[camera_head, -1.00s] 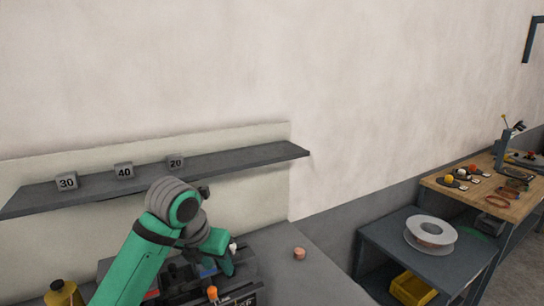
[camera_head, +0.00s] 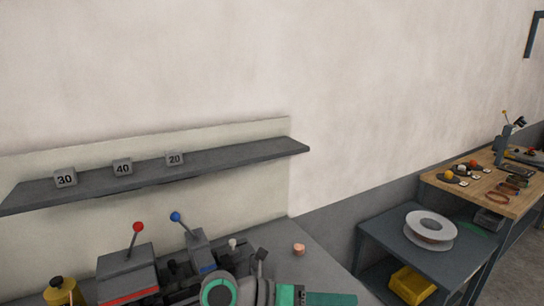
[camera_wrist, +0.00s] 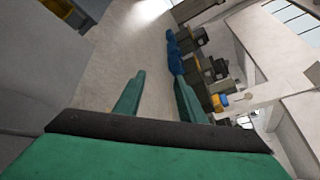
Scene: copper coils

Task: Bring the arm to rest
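My arm (camera_head: 270,292) is folded low along the bottom edge of the head view, in front of the bench. Its green links run to the right, and my gripper cannot be made out there. In the wrist view my gripper (camera_wrist: 159,78) shows two green fingers standing apart with only pale floor between them. It is open and empty, and nothing touches the fingers.
A machine with a red-knobbed lever (camera_head: 138,227) and a blue-knobbed lever (camera_head: 176,217) stands behind my arm. A small copper piece (camera_head: 299,249) lies on the bench. A shelf (camera_head: 230,156) holds numbered blocks. A spool (camera_head: 430,228) sits on a side table at right.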

